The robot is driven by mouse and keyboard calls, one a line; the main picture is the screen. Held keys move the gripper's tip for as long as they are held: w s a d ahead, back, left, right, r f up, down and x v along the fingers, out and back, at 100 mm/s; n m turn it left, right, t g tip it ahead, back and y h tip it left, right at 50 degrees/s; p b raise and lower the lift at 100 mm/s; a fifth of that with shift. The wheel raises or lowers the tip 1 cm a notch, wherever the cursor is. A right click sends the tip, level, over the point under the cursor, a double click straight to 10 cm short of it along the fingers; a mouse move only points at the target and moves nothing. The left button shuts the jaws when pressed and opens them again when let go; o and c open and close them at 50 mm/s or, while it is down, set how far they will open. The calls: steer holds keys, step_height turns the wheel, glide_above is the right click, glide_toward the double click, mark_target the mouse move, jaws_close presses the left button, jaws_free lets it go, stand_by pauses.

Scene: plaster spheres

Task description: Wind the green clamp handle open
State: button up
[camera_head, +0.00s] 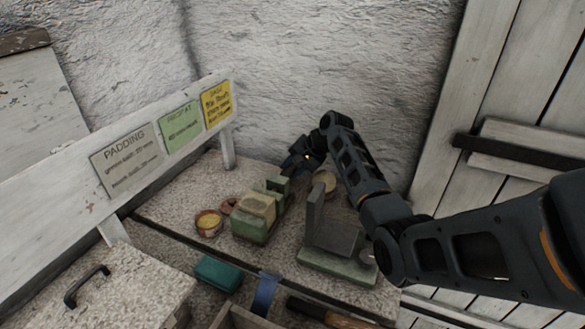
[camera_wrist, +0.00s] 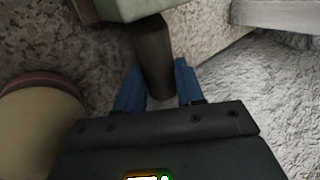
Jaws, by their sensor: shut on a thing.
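A green clamp (camera_head: 249,229) stands on the speckled bench, with a beige block (camera_head: 257,204) between its green parts. My gripper (camera_head: 300,160) is behind it, near the wall, and partly hidden by its own wrist in the head view. In the wrist view my gripper (camera_wrist: 158,82) has its blue fingers shut on either side of a dark brown handle (camera_wrist: 152,50). The handle runs up to a pale green part (camera_wrist: 130,8) at the top edge. The handle does not show clearly in the head view.
A grey upright plate on a green base (camera_head: 335,268) stands right of the clamp, below my arm. A yellow-filled pot (camera_head: 208,223) is left of the clamp. A round tan thing (camera_wrist: 40,125) is close left of my gripper. The rough white wall (camera_head: 300,60) is close behind.

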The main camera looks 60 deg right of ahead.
steer(key=o, duration=1)
steer(key=shift+o, duration=0.2)
steer(key=v, duration=0.7)
steer(key=shift+s+r+b, duration=0.25)
steer(key=shift+r+b, duration=0.05)
steer(key=shift+r, duration=0.05)
